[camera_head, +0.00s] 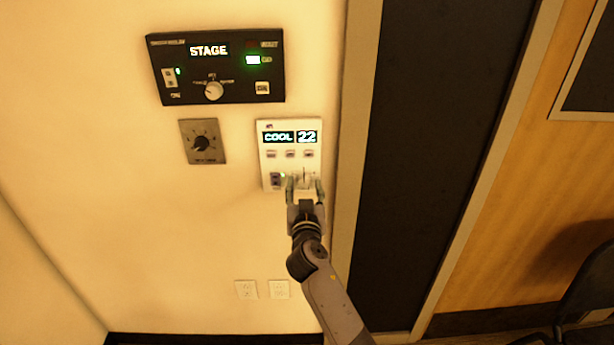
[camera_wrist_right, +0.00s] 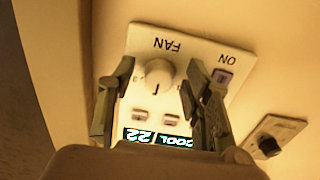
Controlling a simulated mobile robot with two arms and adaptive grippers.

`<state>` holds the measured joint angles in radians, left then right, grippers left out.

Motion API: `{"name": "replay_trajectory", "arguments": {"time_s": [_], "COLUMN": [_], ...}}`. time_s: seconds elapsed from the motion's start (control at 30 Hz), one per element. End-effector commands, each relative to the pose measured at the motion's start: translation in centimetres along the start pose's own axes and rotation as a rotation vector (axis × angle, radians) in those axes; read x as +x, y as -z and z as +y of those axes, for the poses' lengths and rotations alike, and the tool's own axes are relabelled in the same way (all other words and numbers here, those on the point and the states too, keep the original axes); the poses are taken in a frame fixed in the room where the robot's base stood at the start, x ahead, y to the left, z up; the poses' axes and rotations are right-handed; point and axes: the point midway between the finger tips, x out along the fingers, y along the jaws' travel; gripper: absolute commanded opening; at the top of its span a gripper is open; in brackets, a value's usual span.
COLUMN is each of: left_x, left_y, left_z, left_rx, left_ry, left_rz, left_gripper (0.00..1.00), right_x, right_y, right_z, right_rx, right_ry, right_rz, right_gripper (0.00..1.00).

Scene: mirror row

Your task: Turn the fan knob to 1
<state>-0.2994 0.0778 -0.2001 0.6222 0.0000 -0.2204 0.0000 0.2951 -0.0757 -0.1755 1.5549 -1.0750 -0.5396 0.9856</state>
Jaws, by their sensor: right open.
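The white wall panel (camera_head: 264,150) shows "COOL" and "22" on its display. In the right wrist view the panel appears upside down, with a round whitish fan knob (camera_wrist_right: 158,73) beside the word "FAN". My right gripper (camera_head: 305,186) is at the lower right of the panel and largely hides the knob in the head view. In the right wrist view the open fingers (camera_wrist_right: 161,68) stand on either side of the knob, with a gap visible on each side. Small marks sit around the knob, but its setting cannot be read. My left gripper is not in view.
A black "STAGE" panel (camera_head: 235,92) with its own knob is above. A grey dial plate (camera_head: 203,142) is to the left; two outlets (camera_head: 262,289) are below. A switch marked "ON" (camera_wrist_right: 222,78) sits close to one finger. A door frame (camera_head: 355,140) stands just right.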

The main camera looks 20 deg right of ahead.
Motion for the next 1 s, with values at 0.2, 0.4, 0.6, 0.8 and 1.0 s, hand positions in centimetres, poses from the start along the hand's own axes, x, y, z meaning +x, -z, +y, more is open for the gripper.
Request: {"name": "replay_trajectory", "arguments": {"time_s": [0.2,0.4,0.6,0.8,1.0], "left_x": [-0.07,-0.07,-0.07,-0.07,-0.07], "left_y": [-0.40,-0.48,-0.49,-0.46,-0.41], "left_z": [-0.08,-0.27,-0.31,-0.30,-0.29], "left_rx": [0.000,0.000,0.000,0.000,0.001], "left_ry": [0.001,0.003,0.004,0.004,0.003], "left_rz": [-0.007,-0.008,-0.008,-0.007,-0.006], "left_gripper": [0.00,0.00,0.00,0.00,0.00], "right_x": [-0.15,-0.14,-0.13,-0.13,-0.13], "right_y": [-0.05,-0.05,-0.04,-0.03,-0.01], "right_z": [-0.19,-0.17,-0.15,-0.15,-0.15], "right_rx": [0.000,0.000,0.000,0.000,0.000], "right_ry": [0.000,-0.001,-0.001,-0.001,-0.001], "right_rz": [-0.001,-0.001,0.000,0.000,0.000], "right_gripper": [0.45,0.45,0.31,0.18,0.05]}}
